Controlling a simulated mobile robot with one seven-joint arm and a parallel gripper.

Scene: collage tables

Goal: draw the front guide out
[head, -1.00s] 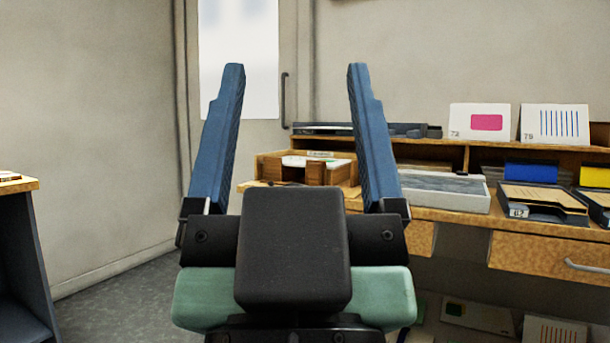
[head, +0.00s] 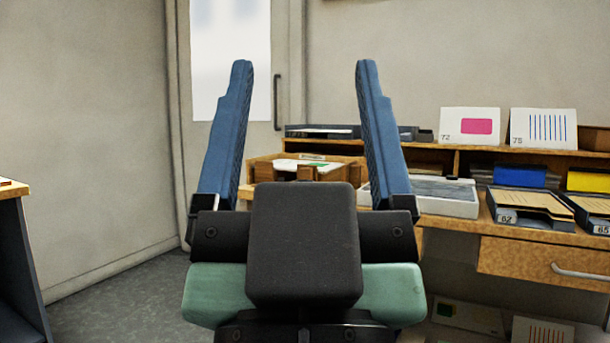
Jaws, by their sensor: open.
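My gripper (head: 304,66) is open and empty, its two blue fingers pointing up and away in the middle of the head view. Between and beyond the fingers, a wooden tray (head: 262,172) stands on the desk, with papers or cards (head: 318,163) in it and a small greenish tab at the top. I cannot tell which piece is the front guide. The gripper is apart from the tray, nearer to me. The right finger and the gripper body hide part of the tray and of the desk around it.
A wooden desk (head: 505,225) with a raised shelf runs to the right. It holds a white-edged box (head: 450,205) and dark trays with folders (head: 535,203). Cards 72 (head: 471,127) and 75 (head: 544,129) stand on the shelf. Another desk edge (head: 14,189) is at far left. Floor between is clear.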

